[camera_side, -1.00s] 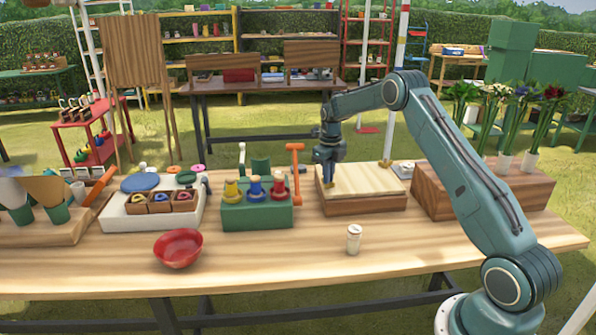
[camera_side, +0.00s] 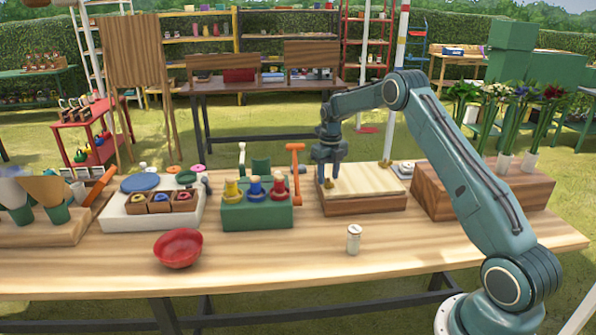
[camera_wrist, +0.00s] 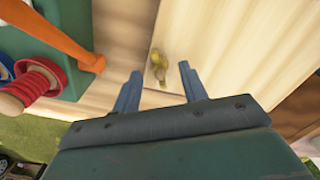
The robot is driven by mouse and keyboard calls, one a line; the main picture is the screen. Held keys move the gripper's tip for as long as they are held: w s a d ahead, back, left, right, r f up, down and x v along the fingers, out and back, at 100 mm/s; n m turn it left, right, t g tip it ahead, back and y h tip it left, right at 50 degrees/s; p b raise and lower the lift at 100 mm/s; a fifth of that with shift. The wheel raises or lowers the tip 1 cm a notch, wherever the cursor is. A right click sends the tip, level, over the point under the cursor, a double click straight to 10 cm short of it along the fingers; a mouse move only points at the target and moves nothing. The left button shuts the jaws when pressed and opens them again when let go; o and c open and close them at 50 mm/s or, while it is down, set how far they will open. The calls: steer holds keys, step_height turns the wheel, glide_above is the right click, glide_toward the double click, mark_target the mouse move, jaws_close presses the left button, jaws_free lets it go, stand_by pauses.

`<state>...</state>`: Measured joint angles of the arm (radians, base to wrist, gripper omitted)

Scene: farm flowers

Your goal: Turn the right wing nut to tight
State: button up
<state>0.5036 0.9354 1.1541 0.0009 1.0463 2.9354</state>
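A pale wooden press board (camera_side: 362,183) lies on a brown wooden block in the side view. One brass wing nut (camera_side: 329,184) sits at its front left corner, and another brass wing nut (camera_side: 385,163) is at its back right. My gripper (camera_side: 329,178) points down over the front left nut, its fingers spread. In the wrist view my gripper (camera_wrist: 161,67) is open, with a brass wing nut (camera_wrist: 158,65) between and just beyond the fingertips, apart from both. The other nut is not in the wrist view.
Left of the board stand an orange-handled tool (camera_side: 296,170) and a green block (camera_side: 256,214) with coloured spools. A small white shaker (camera_side: 353,239) and a red bowl (camera_side: 178,248) are in front. A brown block (camera_side: 484,190) is at the right.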

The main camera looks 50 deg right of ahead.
mark_target(328, 180)
stand_by(0.3)
step_height(328, 180, up, 14)
steer(key=shift+f, duration=0.15)
stand_by(0.6)
steer(key=shift+n, duration=0.3)
steer(key=n, duration=1.1)
steer(key=f+n, duration=0.1)
steer(key=n, duration=2.3)
steer(key=shift+f, duration=0.2)
